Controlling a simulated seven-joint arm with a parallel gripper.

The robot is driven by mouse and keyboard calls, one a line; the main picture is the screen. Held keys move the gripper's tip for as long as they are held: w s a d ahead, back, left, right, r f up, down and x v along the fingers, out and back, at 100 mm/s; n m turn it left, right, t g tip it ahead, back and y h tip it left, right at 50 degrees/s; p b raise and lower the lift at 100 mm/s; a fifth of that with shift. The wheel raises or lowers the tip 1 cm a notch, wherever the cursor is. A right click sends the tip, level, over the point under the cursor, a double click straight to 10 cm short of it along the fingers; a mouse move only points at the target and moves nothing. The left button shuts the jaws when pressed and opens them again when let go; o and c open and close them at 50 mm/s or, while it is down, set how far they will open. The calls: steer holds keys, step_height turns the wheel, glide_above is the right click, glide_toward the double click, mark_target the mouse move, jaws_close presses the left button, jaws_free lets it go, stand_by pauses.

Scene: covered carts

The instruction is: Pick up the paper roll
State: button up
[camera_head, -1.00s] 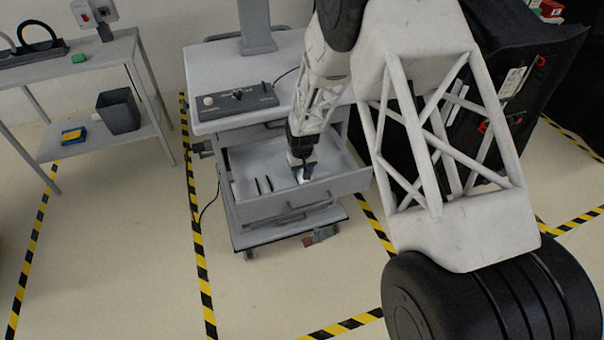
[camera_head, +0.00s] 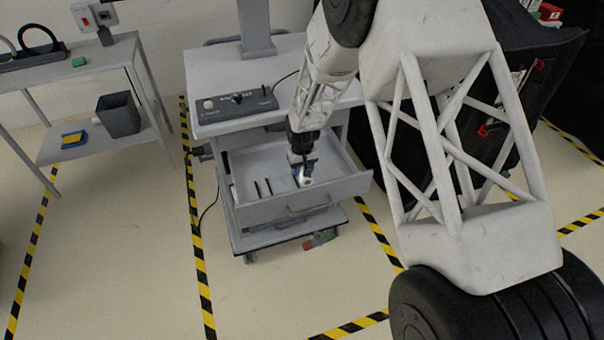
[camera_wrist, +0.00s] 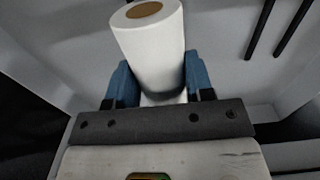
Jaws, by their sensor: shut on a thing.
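The paper roll (camera_wrist: 150,50) is white with a brown core and sits between the two blue fingers of my gripper (camera_wrist: 158,85) in the wrist view. My gripper is shut on it. In the head view my gripper (camera_head: 303,168) is over the open drawer (camera_head: 275,208) of the grey cart, and the roll (camera_head: 306,181) shows small and pale at its tip. I cannot tell whether the roll still touches the drawer floor.
Dark thin rods (camera_head: 263,187) lie in the drawer beside the roll. The cart top (camera_head: 215,120) holds a grey control box (camera_head: 236,103). A shelf table (camera_head: 80,140) with a dark bin (camera_head: 118,114) stands left. A black-covered cart (camera_head: 520,90) stands right, behind my arm.

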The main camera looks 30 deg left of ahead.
step_height(320, 180, up, 8)
steer(key=shift+s+d+r, duration=0.1)
steer(key=shift+d+r, duration=0.05)
steer(key=shift+r, duration=0.1)
steer(key=s+d, duration=1.3)
steer(key=shift+s+d+f, duration=0.15)
steer(key=shift+s+d, duration=0.15)
steer(key=shift+s, duration=0.05)
stand_by(0.4)
